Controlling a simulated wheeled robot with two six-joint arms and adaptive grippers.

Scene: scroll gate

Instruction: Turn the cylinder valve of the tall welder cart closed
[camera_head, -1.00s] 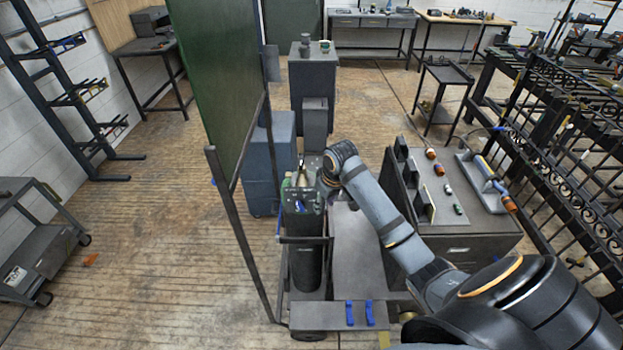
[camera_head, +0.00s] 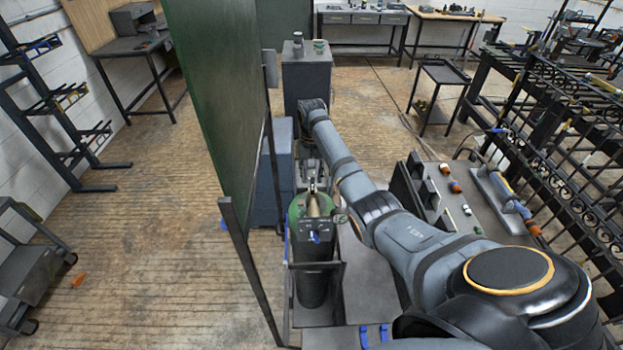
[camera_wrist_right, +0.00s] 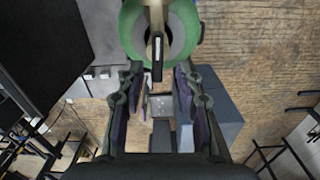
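The gas cylinder (camera_head: 313,285) stands upright on the welder cart, with a dark body and a green shoulder (camera_head: 297,211). Its brass-coloured valve (camera_head: 313,203) is on top. In the right wrist view the green shoulder (camera_wrist_right: 187,22) is at the top, and the valve (camera_wrist_right: 157,45) reaches down toward the gap between my fingers. My right gripper (camera_wrist_right: 158,72) is open, its two fingers apart on either side of that gap. I see no contact with the valve. In the head view this gripper (camera_head: 312,180) is just beyond the valve, partly hidden. My left gripper is not in view.
A tall green screen (camera_head: 215,100) on a dark frame stands close left of the cylinder. A dark cabinet (camera_head: 307,78) is behind. A bench with tools (camera_head: 485,228) lies to the right under my arm. The wooden floor at left (camera_head: 150,210) is mostly clear.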

